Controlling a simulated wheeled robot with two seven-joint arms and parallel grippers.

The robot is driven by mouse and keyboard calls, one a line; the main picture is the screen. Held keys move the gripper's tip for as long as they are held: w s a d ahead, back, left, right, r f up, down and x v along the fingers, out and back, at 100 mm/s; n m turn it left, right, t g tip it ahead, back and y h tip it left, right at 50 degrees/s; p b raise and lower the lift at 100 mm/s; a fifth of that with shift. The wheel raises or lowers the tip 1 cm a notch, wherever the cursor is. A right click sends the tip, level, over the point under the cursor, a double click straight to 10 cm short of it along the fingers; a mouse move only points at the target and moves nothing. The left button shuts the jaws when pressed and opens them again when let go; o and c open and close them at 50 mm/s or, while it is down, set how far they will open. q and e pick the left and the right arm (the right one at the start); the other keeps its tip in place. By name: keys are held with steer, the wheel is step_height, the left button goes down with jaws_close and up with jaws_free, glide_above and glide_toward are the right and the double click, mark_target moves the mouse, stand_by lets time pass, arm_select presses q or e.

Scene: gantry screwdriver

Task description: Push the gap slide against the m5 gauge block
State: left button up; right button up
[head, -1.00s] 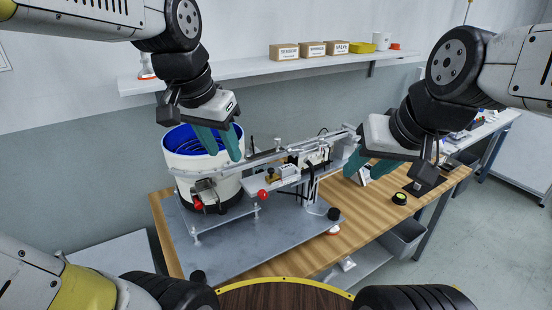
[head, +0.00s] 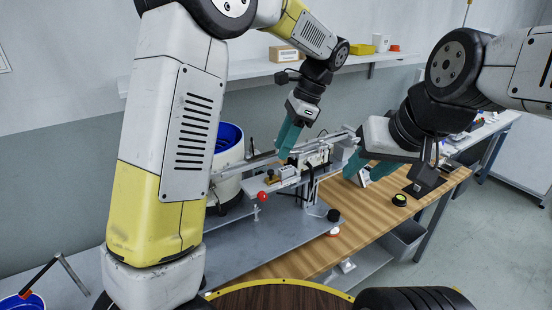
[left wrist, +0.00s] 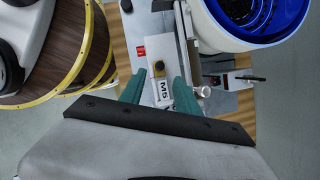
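The m5 gauge block, a pale block marked M5 (left wrist: 163,94), shows between my left fingers in the left wrist view. Beside it is a brass piece with a dark knob (left wrist: 160,68), which also shows in the head view (head: 272,176). I cannot tell for certain which part is the gap slide. My left gripper (head: 289,140) points down over the rail fixture; its teal fingers (left wrist: 158,92) are apart in the left wrist view. Whether they touch the block is unclear. My right gripper (head: 366,170) has its fingers apart at the fixture's right end, seemingly empty.
A white feeder bowl with a blue inside (head: 230,140) stands left of the fixture, partly behind my left arm. A red knob (head: 262,196) sits at the fixture's front. The wooden bench (head: 375,215) has bare room at the right, near a black-and-yellow puck (head: 399,199).

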mark_target(271, 171)
arm_select(q)
steer(key=x, duration=0.6)
steer(key=shift+a+f, duration=0.15)
steer(key=shift+f, duration=0.2)
